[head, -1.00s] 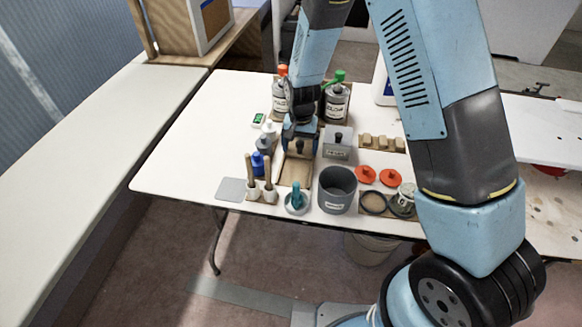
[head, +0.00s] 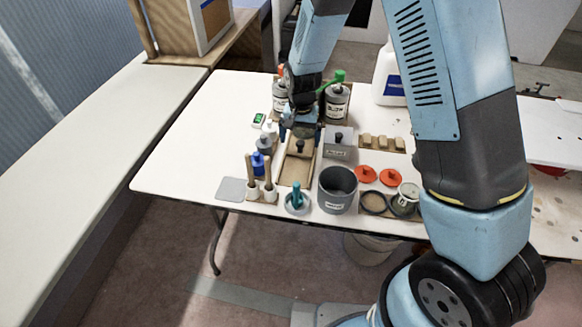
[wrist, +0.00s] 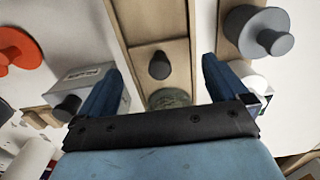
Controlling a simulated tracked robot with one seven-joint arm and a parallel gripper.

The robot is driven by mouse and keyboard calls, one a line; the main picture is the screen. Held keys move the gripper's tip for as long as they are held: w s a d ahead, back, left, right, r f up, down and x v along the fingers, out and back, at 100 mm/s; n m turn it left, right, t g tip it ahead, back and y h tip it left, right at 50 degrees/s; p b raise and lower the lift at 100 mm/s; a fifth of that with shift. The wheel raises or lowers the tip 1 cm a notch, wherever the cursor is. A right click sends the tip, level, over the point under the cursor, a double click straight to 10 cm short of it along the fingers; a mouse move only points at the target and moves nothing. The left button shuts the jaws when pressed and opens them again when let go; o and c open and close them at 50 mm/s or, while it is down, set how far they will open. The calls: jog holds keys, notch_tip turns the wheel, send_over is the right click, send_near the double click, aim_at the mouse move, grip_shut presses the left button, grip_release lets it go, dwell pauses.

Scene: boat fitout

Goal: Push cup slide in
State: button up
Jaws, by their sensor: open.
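The cup slide is a wooden channel (head: 296,172) with raised side rails on the table, with a dark round knob (head: 300,147) standing in it. In the wrist view the channel (wrist: 153,25) runs up the picture, and the knob (wrist: 159,65) shows between my fingers. A round greenish disc (wrist: 170,97) lies in the channel nearer my palm; I cannot tell whether it is the cup. My gripper (head: 300,128) is at the far end of the channel, behind the knob. In the wrist view my gripper (wrist: 160,70) is open, its blue fingers apart and holding nothing.
A grey box with a black knob (head: 338,148) stands close right of the channel. Bottles (head: 338,100) flank the far end. A grey pot (head: 337,190), red lids (head: 366,174) and wooden-handled tools (head: 250,178) stand near the front. The table's left part is clear.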

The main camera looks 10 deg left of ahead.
jog(key=shift+r, duration=1.65)
